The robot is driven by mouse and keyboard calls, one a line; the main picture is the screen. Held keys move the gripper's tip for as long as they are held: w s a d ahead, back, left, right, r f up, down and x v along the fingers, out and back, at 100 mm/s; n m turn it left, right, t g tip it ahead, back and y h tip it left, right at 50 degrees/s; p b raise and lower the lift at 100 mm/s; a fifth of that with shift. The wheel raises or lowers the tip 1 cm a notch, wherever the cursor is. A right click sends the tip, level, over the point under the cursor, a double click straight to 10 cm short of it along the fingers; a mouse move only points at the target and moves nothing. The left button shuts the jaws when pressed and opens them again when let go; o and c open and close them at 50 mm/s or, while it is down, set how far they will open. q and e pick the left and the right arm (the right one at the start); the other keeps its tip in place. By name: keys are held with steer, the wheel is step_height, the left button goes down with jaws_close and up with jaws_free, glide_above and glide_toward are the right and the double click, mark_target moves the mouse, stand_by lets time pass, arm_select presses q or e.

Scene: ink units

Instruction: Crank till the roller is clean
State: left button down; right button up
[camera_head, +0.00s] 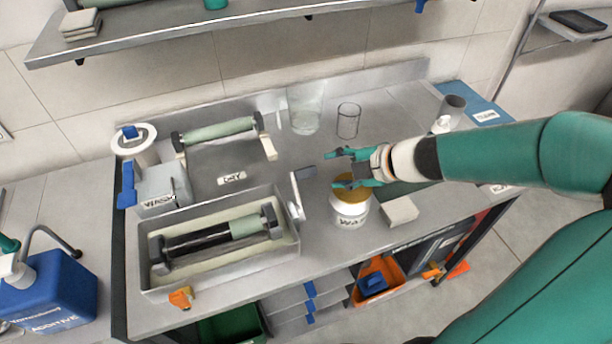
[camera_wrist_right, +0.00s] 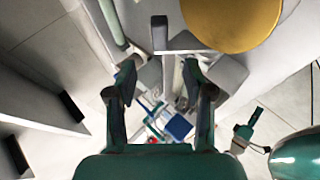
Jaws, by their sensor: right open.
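The roller (camera_head: 205,243) lies across a pale metal trough (camera_head: 222,282) in the head view. Its left and middle part is black and its right end is pale green. The crank (camera_head: 299,195) stands at the trough's right end, with a grey handle (camera_head: 306,173) at its top. My right gripper (camera_head: 340,170) is open and empty, to the right of the handle and over the yellow top of a white tub (camera_head: 349,215). In the right wrist view a grey bar, apparently the crank handle (camera_wrist_right: 159,34), shows beyond the open fingers (camera_wrist_right: 159,82).
A second pale green roller (camera_head: 218,130) sits behind the trough. Glass vessels (camera_head: 304,108) stand at the back. A beige block (camera_head: 400,211) lies right of the tub. A wash container (camera_head: 158,187) stands left, and a blue additive can (camera_head: 45,294) at far left.

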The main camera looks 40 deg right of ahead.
mark_target(308, 174)
steer(key=b+x, duration=0.4)
steer(key=x, duration=0.7)
steer(key=shift+b, duration=0.3)
jaws_close()
